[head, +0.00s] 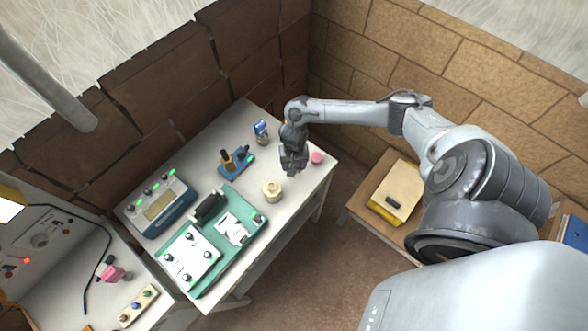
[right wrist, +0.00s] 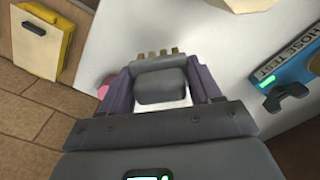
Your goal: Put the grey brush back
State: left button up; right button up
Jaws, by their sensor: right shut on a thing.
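My right gripper (head: 293,165) is above the right part of the white table, between a cream pot (head: 272,191) and a pink round thing (head: 316,158). In the right wrist view, my right gripper (right wrist: 160,90) is shut on a dark grey block with short tan tips, which appears to be the grey brush (right wrist: 163,82). The fingers stand on both sides of it. The brush cannot be made out in the head view. My left gripper is not in view.
A blue "HOSE TEST" unit (right wrist: 292,75) with a black knob lies to the right in the wrist view. On the table are a green board (head: 204,273) and a blue instrument (head: 163,205). A yellow folder (head: 385,208) lies on a lower wooden surface at right.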

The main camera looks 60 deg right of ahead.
notch_tip(320, 180, down, 4)
jog(key=shift+r+b, duration=0.15)
jog(key=shift+b, duration=0.15)
jog(key=shift+f, duration=0.2)
jog(key=o, duration=0.9)
jog(key=shift+f, duration=0.1)
jog(key=shift+o, duration=0.2)
